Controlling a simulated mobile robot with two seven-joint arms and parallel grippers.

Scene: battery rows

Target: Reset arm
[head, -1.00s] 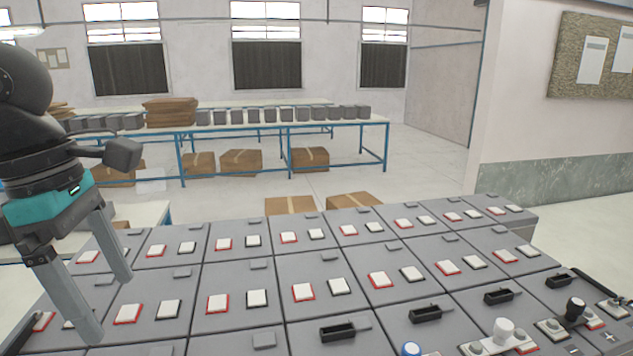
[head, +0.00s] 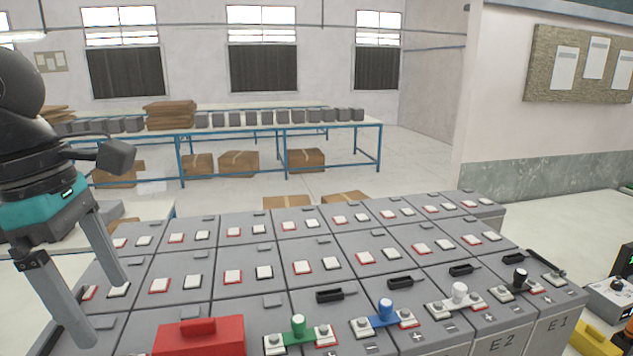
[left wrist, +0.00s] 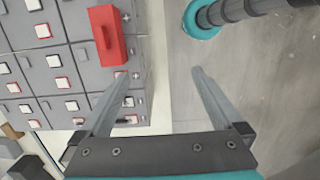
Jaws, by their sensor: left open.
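My left gripper (head: 108,312) comes in from the left in the head view. Its two grey fingers are spread wide, point down and hold nothing. It is at the left end of the rows of grey battery blocks (head: 160,262). In the left wrist view the open fingers (left wrist: 160,98) show over the floor and the edge of the battery rows, with nothing between them. A red box-shaped piece with a handle (head: 200,335) sits on the near batteries; it also shows in the left wrist view (left wrist: 106,36). My right gripper is not in view.
Green (head: 298,327), blue (head: 386,310) and white (head: 459,292) knobbed connectors sit on the front batteries. A long blue-legged table (head: 283,130) with grey blocks and cardboard stands behind. Dark and yellow equipment (head: 607,295) is at the right edge.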

